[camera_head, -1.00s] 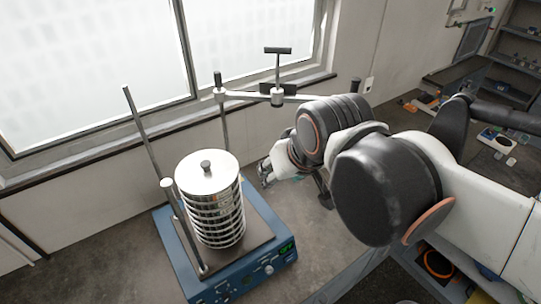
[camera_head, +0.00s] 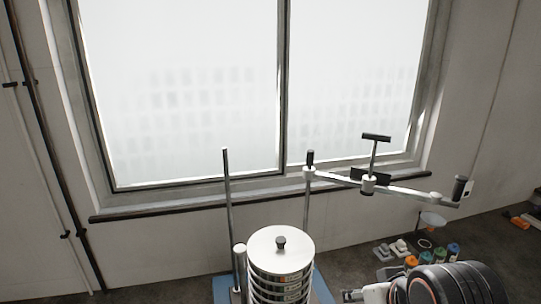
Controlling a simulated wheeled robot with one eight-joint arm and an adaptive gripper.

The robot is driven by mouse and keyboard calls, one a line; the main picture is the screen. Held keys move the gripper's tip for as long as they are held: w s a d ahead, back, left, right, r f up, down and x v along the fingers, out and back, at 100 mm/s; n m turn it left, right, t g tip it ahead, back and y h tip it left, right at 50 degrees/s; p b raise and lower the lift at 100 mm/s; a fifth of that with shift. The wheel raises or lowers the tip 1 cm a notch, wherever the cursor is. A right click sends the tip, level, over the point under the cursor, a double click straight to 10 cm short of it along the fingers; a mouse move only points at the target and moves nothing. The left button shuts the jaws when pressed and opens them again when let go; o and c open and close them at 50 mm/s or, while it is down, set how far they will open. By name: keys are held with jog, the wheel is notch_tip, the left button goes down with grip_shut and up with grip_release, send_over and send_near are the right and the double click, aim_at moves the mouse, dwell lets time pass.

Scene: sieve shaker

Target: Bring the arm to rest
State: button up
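The steel sieve stack (camera_head: 281,262), with a round lid and dark knob, stands on the blue shaker base (camera_head: 222,290) at the bottom of the head view. The base is mostly cut off by the lower edge. A clamp bar (camera_head: 410,193) with a black T-handle is swung out to the right from the rear post, clear of the lid. My gripper (camera_head: 352,296) just shows at the bottom edge, to the right of the stack and apart from it. Its fingers are too small and cut off to tell whether they are open. My arm is mostly out of view.
Two thin upright posts rise beside the stack, one of them a tall bare rod (camera_head: 229,195). A frosted window (camera_head: 180,90) and its dark sill fill the back wall.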

notch_tip(320, 180, down, 27)
jog(key=b, duration=2.5)
jog(key=shift+f+b, duration=0.2)
jog(key=shift+b, duration=0.1)
